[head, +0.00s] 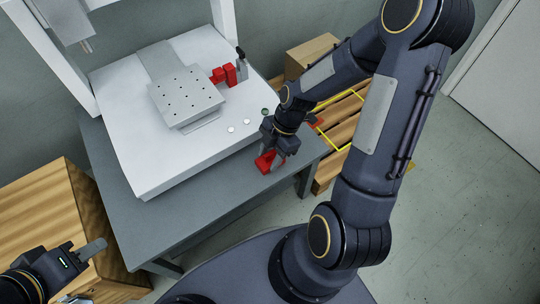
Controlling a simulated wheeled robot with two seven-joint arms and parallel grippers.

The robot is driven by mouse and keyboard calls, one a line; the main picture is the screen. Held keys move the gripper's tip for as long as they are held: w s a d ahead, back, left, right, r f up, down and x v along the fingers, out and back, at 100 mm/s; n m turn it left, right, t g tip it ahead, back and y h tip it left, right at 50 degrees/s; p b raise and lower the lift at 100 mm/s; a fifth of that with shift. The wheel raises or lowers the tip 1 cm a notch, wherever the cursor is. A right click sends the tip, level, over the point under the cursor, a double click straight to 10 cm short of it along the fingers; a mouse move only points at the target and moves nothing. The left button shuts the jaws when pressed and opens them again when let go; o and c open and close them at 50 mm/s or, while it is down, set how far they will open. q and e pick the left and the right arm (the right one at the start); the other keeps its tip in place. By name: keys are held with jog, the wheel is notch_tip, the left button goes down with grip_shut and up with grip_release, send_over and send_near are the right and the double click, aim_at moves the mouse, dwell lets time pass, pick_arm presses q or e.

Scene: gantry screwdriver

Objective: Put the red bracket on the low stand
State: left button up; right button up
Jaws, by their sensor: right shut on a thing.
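My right gripper (275,157) is shut on a red bracket (264,162), over the right end of the grey table. The fingers hide part of the bracket, and I cannot tell whether it touches the tabletop. No thing is clearly marked as the low stand. A grey square plate with holes (186,96) sits raised on the white machine base. My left gripper (90,271) is open and empty at the lower left, beside a wooden box.
A gantry screwdriver (86,46) hangs at upper left. A wooden box (40,205) is left. A yellow-outlined pallet (340,130) with a cardboard box (308,54) lies right.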

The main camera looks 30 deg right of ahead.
jog(key=o, duration=0.5)
jog(key=shift+f, duration=0.1)
jog(key=o, duration=0.5)
